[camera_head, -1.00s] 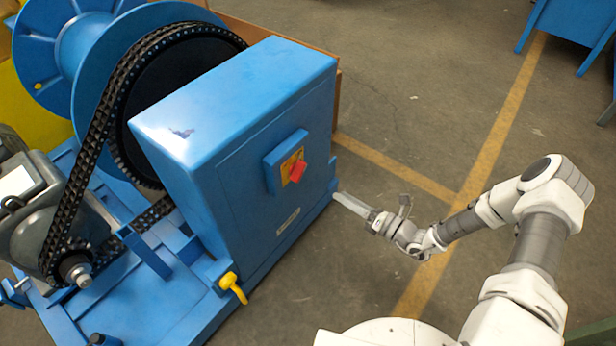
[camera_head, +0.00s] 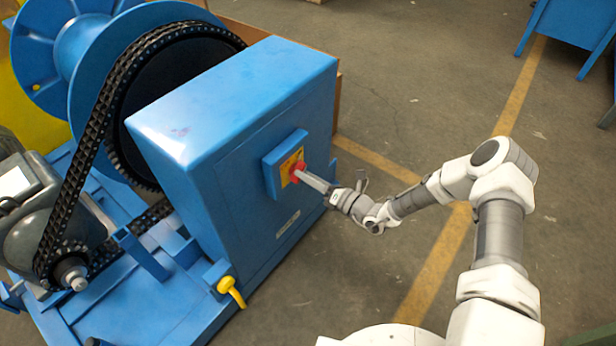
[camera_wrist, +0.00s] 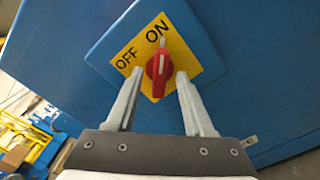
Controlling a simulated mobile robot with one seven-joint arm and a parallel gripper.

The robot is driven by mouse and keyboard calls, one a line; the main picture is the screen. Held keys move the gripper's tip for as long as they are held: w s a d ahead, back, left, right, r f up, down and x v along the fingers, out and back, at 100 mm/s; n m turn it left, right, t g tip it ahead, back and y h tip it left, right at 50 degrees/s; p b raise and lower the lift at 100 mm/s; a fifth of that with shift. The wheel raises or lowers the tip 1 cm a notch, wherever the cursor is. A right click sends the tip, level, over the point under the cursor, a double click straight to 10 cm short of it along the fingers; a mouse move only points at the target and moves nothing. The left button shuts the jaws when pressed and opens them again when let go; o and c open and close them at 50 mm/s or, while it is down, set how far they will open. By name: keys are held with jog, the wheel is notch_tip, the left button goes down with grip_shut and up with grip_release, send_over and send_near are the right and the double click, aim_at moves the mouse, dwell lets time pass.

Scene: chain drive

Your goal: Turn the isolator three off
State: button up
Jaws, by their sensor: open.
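The isolator's red rotary knob (camera_wrist: 158,68) sits on a yellow plate (camera_wrist: 184,50) marked OFF and ON, on a raised blue box. The knob's white mark points up toward ON in the wrist view. In the head view the red knob (camera_head: 297,169) is on the right face of the blue cabinet, partly covered by my fingers. My gripper (camera_wrist: 155,88) is open, with one finger on each side of the knob's lower part. A gap shows beside both fingers, and I cannot tell whether the tips reach the plate. The gripper also shows in the head view (camera_head: 312,180).
The blue cabinet (camera_head: 215,120) stands beside a chain (camera_head: 90,140) running between a large wheel and a grey motor (camera_head: 40,225). A yellow handle (camera_head: 231,290) sticks out at the cabinet's lower front.

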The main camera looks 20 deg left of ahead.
grip_shut()
jog(key=shift+n, duration=0.4)
jog(key=shift+s+n+p, duration=0.2)
jog(key=shift+n+p, duration=2.8)
jog(key=shift+n, duration=5.4)
grip_release()
